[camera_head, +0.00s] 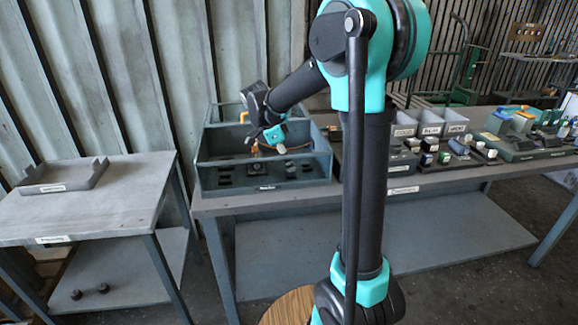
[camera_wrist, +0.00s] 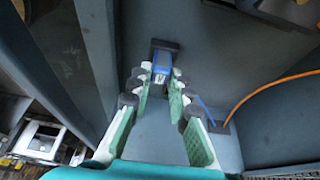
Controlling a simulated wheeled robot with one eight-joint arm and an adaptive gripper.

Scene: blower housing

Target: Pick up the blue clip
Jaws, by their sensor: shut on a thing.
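The blue clip (camera_wrist: 162,58) is between the fingertips of my gripper (camera_wrist: 161,77) in the wrist view. A dark block (camera_wrist: 155,45) shows close around or behind it; I cannot tell whether they touch. My gripper is shut on the clip, with the green finger pads on either side. In the head view my gripper (camera_head: 256,143) reaches down into the grey-blue divided bin (camera_head: 222,187) on the long table. The clip cannot be made out there.
An orange cable (camera_wrist: 262,88) runs from a small dark piece beside the right finger. The bin walls stand close around my gripper. Labelled containers (camera_head: 430,128) and small parts are farther right on the table. A side table (camera_head: 120,190) with a grey tray (camera_head: 62,177) stands left.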

